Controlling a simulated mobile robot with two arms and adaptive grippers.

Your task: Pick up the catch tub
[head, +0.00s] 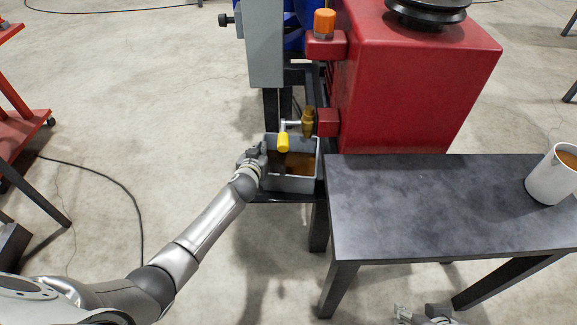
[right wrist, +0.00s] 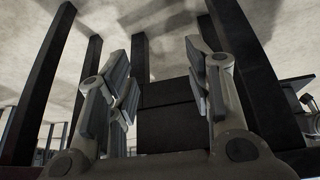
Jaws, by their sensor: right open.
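The catch tub (head: 292,184) is a grey open box with brown liquid in it. In the head view it stands on a dark low shelf under a brass valve with a yellow handle. My left gripper (head: 256,158) is at the tub's left wall, close to its rim. Its fingertips are too small and partly hidden to tell whether they grip the wall. My right gripper (right wrist: 164,95) is open and empty in the right wrist view, and its edge shows low in the head view (head: 428,316).
The brass valve (head: 308,122) and its yellow handle (head: 283,142) hang over the tub. The red housing (head: 410,85) rises behind to the right. A dark table (head: 430,205) stands right of the tub and carries a white mug (head: 552,178).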

